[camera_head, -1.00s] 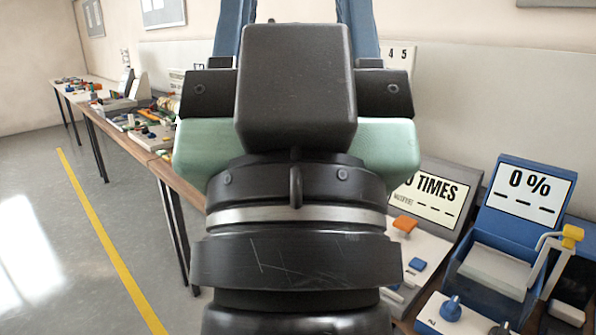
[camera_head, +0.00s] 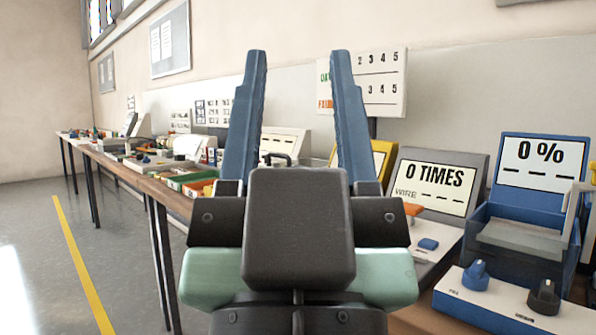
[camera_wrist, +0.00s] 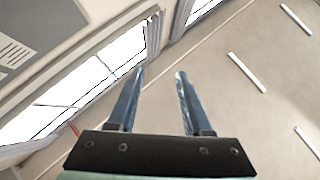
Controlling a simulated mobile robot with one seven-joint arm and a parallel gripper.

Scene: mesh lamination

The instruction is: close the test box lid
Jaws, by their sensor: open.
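A blue open-topped box (camera_head: 480,242) stands at the right in the head view, with a grey surface inside it. An upright blue-framed panel (camera_head: 541,165) reading "0 %" rises at its back. I cannot tell for certain that this is the test box, or which part is its lid. My gripper (camera_head: 299,55) is open and empty, its two blue fingers pointing up, left of the box and apart from it. In the wrist view my gripper (camera_wrist: 160,73) shows only windows, wall and ceiling beyond its fingers.
A white panel with a blue knob (camera_head: 475,275) and a dark knob lies before the box. A "0 TIMES" display (camera_head: 437,182) stands left of it. A long cluttered bench (camera_head: 160,190) runs far left; the floor (camera_head: 130,270) beside it is clear.

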